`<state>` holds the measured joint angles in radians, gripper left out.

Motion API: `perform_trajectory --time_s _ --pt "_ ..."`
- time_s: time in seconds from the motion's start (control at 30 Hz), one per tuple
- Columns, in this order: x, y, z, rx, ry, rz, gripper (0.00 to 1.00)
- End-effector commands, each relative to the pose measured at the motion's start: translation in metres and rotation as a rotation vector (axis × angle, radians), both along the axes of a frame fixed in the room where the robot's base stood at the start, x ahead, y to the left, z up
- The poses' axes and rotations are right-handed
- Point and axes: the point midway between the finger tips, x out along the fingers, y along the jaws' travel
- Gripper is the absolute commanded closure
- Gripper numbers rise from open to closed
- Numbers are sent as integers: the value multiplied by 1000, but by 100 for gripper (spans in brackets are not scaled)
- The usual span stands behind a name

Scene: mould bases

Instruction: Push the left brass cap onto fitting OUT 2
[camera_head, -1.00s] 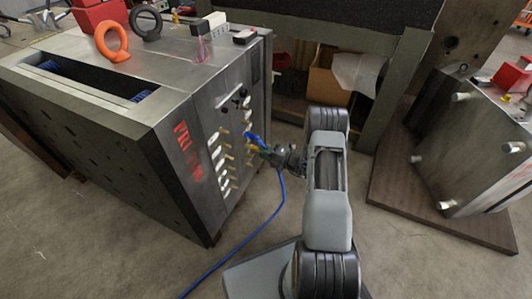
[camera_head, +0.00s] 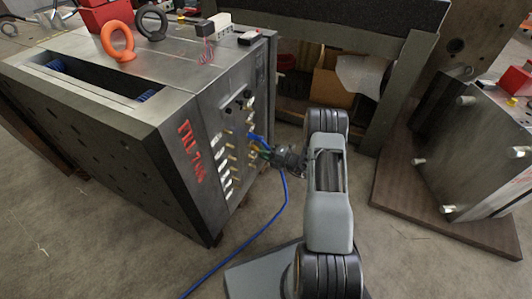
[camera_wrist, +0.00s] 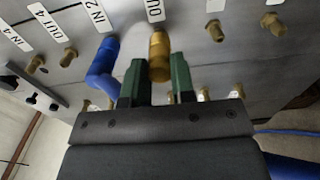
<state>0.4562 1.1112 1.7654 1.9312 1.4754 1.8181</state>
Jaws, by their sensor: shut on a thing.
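The brass cap (camera_wrist: 159,56) is between the two green fingers of my gripper (camera_wrist: 160,82) in the wrist view, and the gripper is shut on it. The cap's far end meets the steel plate below a white label (camera_wrist: 155,9) reading OUT, its number cut off by the frame. The fitting behind the cap is hidden, and I cannot tell how far the cap sits on it. In the head view my gripper (camera_head: 272,153) is at the mould's fitting face (camera_head: 210,160); the cap is too small to make out there.
A blue hose with a blue elbow (camera_wrist: 103,66) is close left of the cap, beside label IN 2 (camera_wrist: 97,14). Bare brass fittings (camera_wrist: 215,31) stand to the right, others to the left and below. The blue hose (camera_head: 262,222) trails over the floor.

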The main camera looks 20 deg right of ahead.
Motion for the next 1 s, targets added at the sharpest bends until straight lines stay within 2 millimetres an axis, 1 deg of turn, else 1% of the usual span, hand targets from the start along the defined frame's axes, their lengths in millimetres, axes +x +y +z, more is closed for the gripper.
perform_trajectory --time_s 0.47,1.0 --pt "2 1 0 1 -1 0 100" --pt "8 8 0 0 0 2 100"
